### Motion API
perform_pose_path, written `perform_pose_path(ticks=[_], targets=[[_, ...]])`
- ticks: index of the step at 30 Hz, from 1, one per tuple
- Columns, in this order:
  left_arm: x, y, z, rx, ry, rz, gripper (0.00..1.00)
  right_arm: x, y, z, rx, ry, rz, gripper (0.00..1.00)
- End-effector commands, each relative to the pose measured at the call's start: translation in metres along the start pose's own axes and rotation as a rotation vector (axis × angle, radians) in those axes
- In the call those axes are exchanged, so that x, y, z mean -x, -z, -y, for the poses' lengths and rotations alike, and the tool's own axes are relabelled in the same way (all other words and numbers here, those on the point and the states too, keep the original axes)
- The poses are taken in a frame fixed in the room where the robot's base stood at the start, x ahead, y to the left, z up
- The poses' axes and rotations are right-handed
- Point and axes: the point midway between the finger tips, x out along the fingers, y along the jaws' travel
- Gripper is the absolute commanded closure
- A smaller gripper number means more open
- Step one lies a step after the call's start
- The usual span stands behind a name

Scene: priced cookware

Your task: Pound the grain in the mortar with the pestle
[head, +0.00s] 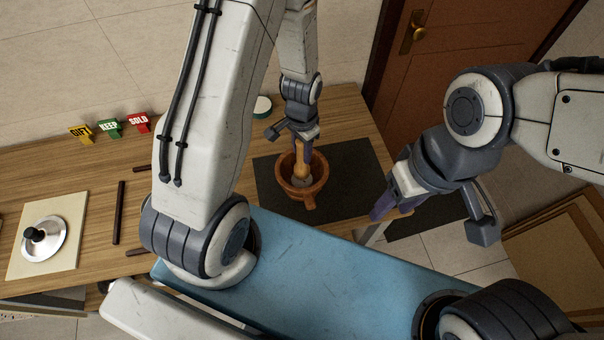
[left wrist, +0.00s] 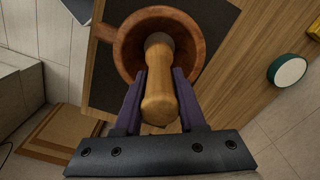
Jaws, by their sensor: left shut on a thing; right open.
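The brown mortar (head: 296,190) stands on a dark mat (head: 345,170) on the wooden table. It also shows in the left wrist view (left wrist: 127,62). The light wooden pestle (left wrist: 160,85) is between the purple fingers of my left gripper (left wrist: 160,100), which is shut on it. In the head view the pestle (head: 302,160) points down into the mortar, its lower end inside the bowl. The grain is mostly hidden; a pale patch (head: 302,182) shows at the bowl's bottom. My right gripper (head: 388,207) is open and empty, right of the mortar near the table's edge.
Yellow, green and red signs (head: 110,126) stand at the back left. A pale board (head: 48,235) with a round metal lid (head: 44,240) lies at the left, with dark bars (head: 120,212) beside it. A green-and-white round item (head: 262,107) sits behind the mortar.

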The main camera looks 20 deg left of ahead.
Motion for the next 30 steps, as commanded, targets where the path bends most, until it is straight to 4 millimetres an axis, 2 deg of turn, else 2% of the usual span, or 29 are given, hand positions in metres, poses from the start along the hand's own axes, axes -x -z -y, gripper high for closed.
perform_pose_path(ticks=[1,11,26,30], targets=[[0.006,0.000,0.000,0.000,0.000,0.000,1.00,0.005,0.000,0.000,0.000,0.000,0.000,0.50],[0.002,0.000,0.000,0.000,0.000,0.000,1.00,0.002,0.000,0.000,0.000,0.000,0.000,0.50],[-0.040,0.001,0.000,0.000,0.000,-0.001,1.00,-0.032,-0.002,-0.002,0.000,0.000,0.000,0.50],[-0.032,0.001,0.000,0.000,0.000,-0.001,1.00,-0.024,-0.002,-0.002,0.000,0.000,0.000,0.50]])
